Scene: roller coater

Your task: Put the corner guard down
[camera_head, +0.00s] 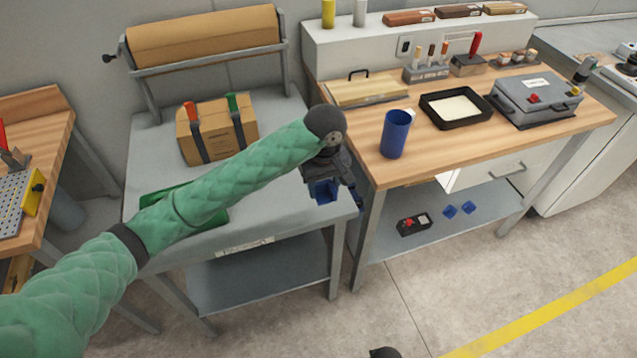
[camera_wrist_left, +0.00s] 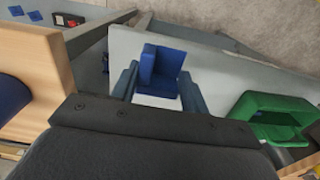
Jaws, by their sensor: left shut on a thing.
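My left gripper (camera_head: 328,192) is shut on a blue corner guard (camera_head: 324,191), close to the front right corner of the grey packing table (camera_head: 285,205). In the left wrist view the corner guard (camera_wrist_left: 160,66) sits between the two fingers (camera_wrist_left: 155,85), with the grey tabletop (camera_wrist_left: 210,65) behind it. I cannot tell whether it touches the tabletop. Two similar blue pieces (camera_head: 459,210) lie on the lower shelf of the wooden bench. My right gripper is not clearly in view.
A strapped cardboard box (camera_head: 216,128) stands at the back of the grey table, below a brown paper roll (camera_head: 205,38). A green tray (camera_head: 205,212) is partly hidden by my left arm. A blue cup (camera_head: 395,134) stands on the wooden bench (camera_head: 440,152) to the right.

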